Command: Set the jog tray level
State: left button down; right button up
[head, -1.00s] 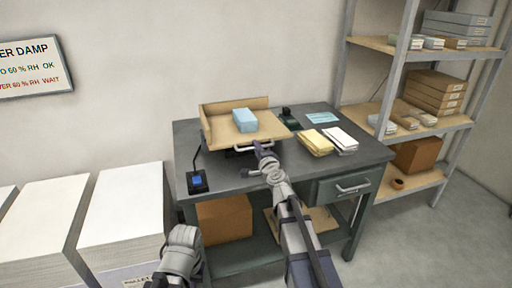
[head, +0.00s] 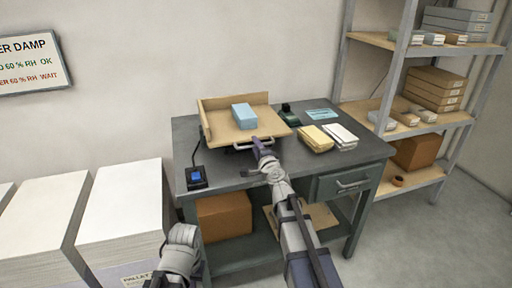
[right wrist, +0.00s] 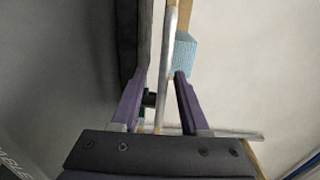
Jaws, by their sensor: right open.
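The jog tray (head: 222,128) is a tan tray with raised walls at its back and left. It stands on the dark worktable (head: 225,168), and I cannot tell its exact tilt. A blue block (head: 244,116) rests on it. A pale bar handle (head: 238,147) runs along the tray's front edge; the handle (right wrist: 170,50) also shows in the right wrist view. My right gripper (head: 257,141) is open at the handle. In the right wrist view, the handle bar lies between the fingers of the gripper (right wrist: 160,85).
Yellow paper (head: 315,139) and white paper (head: 341,137) lie right of the tray. A dark green device (head: 289,117) stands behind its right corner. Shelving (head: 440,120) stands right; tall paper stacks (head: 125,205) stand left.

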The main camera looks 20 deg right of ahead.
jog(key=s, duration=0.7)
jog(key=shift+s+d+r, duration=0.15)
jog(key=shift+s+r, duration=0.05)
jog(key=shift+s, duration=0.2)
jog(key=a+n+g+y+p, duration=0.1)
jog(key=a+n, duration=0.1)
jog(key=a, duration=0.1)
jog(key=s+a+r+n+y+p, duration=0.1)
jog(key=a+n+p, duration=0.1)
jog(key=a, duration=0.1)
jog(key=a+n+g+y+p, duration=0.1)
jog(key=a+y+p, duration=0.1)
jog(key=a, duration=0.1)
jog(key=shift+s+a+r+n+g, duration=0.2)
jog(key=shift+s+a+n+g, duration=0.1)
jog(key=shift+a+n, duration=0.1)
jog(key=s+a+f+n+g+p, duration=0.3)
jog(key=s+a+n+g+p, duration=0.85)
jog(key=s, duration=0.45)
jog(key=s+d+r+n+g+h+p, duration=0.1)
jog(key=s+d+n+g+h+p, duration=0.2)
jog(key=s+h, duration=0.3)
jog(key=s+d+n+p, duration=0.1)
jog(key=s, duration=0.3)
jog(key=shift+r+g, duration=0.2)
jog(key=shift+g, duration=0.15)
